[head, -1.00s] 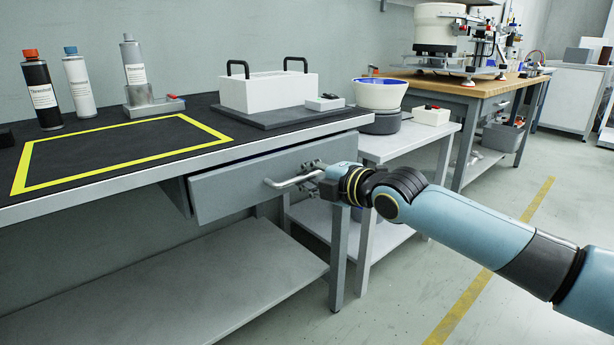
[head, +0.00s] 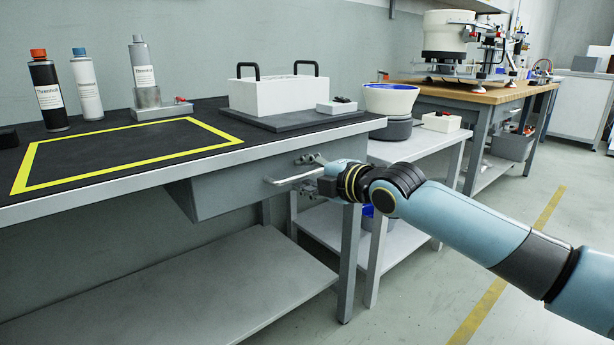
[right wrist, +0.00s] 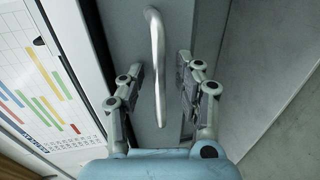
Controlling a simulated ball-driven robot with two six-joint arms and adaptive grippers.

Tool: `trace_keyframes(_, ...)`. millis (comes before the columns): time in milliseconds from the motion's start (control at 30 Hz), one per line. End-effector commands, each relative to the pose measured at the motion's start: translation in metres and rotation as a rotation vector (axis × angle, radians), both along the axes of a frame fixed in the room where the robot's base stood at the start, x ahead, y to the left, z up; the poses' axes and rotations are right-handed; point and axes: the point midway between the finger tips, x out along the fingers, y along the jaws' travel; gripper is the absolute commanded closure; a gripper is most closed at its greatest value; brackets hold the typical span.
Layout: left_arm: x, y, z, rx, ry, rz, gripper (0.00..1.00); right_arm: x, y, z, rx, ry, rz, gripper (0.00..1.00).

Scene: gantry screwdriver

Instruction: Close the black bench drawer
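The grey front of the bench drawer (head: 235,190) sits under the black-topped bench (head: 120,178), close beneath its edge. A silver bar handle (head: 292,177) sticks out from the front. My right gripper (head: 312,172) is at this handle. In the right wrist view, the handle (right wrist: 158,60) runs between the two fingers of the right gripper (right wrist: 162,80). The fingers stand apart, with a gap visible on both sides of the bar. My left gripper is not in view.
A white box with black handles (head: 280,95) and several bottles (head: 88,90) stand on the bench. A small side table (head: 425,145) with a white-and-blue bowl (head: 390,98) stands to the right. A lower shelf (head: 200,285) lies beneath the drawer. Floor at right is open.

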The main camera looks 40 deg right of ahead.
Motion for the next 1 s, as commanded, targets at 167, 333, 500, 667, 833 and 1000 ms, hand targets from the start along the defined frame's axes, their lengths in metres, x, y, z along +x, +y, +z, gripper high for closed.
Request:
trace_keyframes(167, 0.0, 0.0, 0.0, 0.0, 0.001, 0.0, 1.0, -0.001, 0.0, 0.0, -0.001, 0.001, 0.0, 0.66)
trace_keyframes(333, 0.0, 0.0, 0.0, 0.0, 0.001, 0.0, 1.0, -0.017, -0.002, 0.002, -0.006, 0.004, 0.0, 0.66)
trace_keyframes(500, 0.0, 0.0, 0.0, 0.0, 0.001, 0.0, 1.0, -0.046, -0.005, 0.007, -0.009, 0.005, 0.001, 0.66)
trace_keyframes(667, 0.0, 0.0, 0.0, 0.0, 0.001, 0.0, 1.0, -0.07, -0.006, 0.013, -0.011, 0.005, 0.001, 0.66)
trace_keyframes(833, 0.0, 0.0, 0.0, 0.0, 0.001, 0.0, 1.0, -0.091, -0.006, 0.018, -0.008, 0.002, 0.006, 0.66)
trace_keyframes(1000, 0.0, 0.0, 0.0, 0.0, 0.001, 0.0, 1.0, -0.106, -0.01, 0.02, -0.012, 0.008, -0.002, 0.66)
